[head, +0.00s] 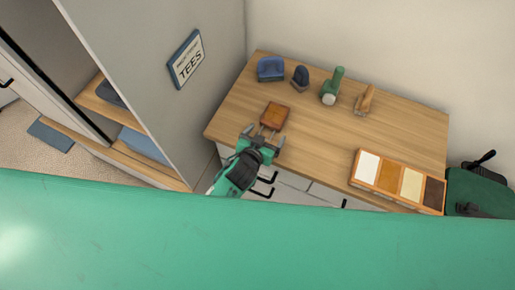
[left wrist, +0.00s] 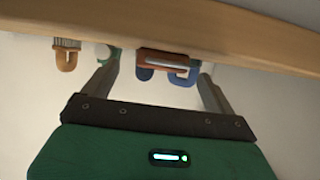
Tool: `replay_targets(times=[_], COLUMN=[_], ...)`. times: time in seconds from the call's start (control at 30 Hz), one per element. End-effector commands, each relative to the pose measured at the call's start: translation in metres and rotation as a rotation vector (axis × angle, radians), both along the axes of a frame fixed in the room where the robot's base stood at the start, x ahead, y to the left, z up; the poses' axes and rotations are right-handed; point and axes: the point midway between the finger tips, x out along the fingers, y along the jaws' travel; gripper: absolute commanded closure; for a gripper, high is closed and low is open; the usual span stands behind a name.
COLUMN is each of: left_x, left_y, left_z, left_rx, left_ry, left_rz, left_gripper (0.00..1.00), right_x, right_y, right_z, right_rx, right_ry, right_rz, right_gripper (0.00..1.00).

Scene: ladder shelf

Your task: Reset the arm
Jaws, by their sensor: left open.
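My left gripper (head: 265,134) is in front of the wooden dresser top, its fingers apart and pointing at a small orange-brown block (head: 275,116) near the top's front left edge. Nothing shows between the fingers. In the left wrist view, which looks upside down, the two fingers of my left gripper (left wrist: 160,82) stand wide apart. The orange-brown block (left wrist: 160,57) shows beyond them at the wooden edge, and a gap seems to remain. Whether a finger touches it cannot be told. My right gripper is not in view.
The dresser top (head: 330,135) holds blue items (head: 270,69), a dark blue item (head: 300,77), a green tool (head: 333,86), a wooden-handled brush (head: 365,100) and a sample tray (head: 356,155). A grey cabinet side (head: 190,110) stands left. The top's middle is clear.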

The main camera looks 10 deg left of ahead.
Motion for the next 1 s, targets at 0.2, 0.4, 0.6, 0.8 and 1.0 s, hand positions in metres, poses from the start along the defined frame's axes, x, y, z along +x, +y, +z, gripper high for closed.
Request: replay_targets(times=[0.2, 0.4, 0.6, 0.8, 1.0], left_x=[-0.036, -0.056, -0.061, -0.062, -0.074], left_y=[0.012, 0.018, 0.02, 0.021, 0.063], left_z=[0.014, 0.024, 0.027, 0.027, 0.026], left_rx=[-0.001, -0.001, 0.0, 0.001, 0.046], left_ry=[0.0, 0.0, 0.0, 0.004, 0.125], left_rz=[-0.001, 0.0, 0.0, 0.003, 0.092], left_gripper=[0.1, 0.1, 0.1, 0.1, 0.1], right_x=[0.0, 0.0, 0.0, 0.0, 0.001], right_y=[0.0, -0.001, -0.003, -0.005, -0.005], right_z=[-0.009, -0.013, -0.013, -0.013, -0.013], right_rx=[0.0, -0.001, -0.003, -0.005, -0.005], right_ry=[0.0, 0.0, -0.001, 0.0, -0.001], right_rz=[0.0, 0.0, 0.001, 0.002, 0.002], right_gripper=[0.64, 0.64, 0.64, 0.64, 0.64])
